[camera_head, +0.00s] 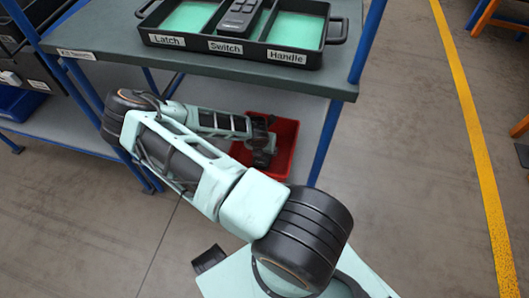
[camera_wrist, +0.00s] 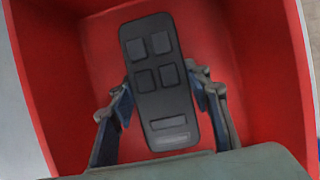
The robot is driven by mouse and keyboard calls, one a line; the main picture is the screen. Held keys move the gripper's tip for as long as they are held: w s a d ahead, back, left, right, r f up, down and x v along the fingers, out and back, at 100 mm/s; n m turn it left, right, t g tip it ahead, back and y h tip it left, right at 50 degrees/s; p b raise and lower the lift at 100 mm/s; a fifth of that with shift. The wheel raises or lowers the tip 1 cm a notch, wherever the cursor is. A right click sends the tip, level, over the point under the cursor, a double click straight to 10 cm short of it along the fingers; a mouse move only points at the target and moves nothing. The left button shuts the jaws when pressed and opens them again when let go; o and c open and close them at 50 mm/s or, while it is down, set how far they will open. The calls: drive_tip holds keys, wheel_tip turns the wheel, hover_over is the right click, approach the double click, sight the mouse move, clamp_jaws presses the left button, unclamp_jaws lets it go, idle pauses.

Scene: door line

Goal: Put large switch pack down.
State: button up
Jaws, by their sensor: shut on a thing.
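The large switch pack (camera_wrist: 160,88) is a dark, long block with several square buttons and a pale label strip. It shows in the wrist view between the two fingers of my gripper (camera_wrist: 163,106), which is shut on it. The pack is inside the red bin (camera_wrist: 60,90), above or at its floor; I cannot tell whether it touches. In the head view my gripper (camera_head: 264,148) reaches into the red bin (camera_head: 288,150) on the lower shelf, and the held pack cannot be made out there.
A black tray (camera_head: 326,45) with compartments labelled Latch, Switch and Handle stands on the upper shelf (camera_head: 110,40). Another dark switch pack (camera_head: 239,16) lies in its Switch compartment. A blue post (camera_head: 322,145) stands right of the bin. Dark bins are at the left.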

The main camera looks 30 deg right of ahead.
drive_tip(key=shift+f, duration=0.25)
drive_tip(key=o, duration=1.3)
drive_tip(key=shift+c, duration=0.2)
drive_tip(key=shift+r, duration=0.3)
drive_tip(key=p+v, duration=0.4)
drive_tip(key=v, duration=0.7)
drive_tip(key=shift+a+r+p, duration=0.15)
drive_tip(key=shift+r+p, duration=0.1)
drive_tip(key=shift+p, duration=0.05)
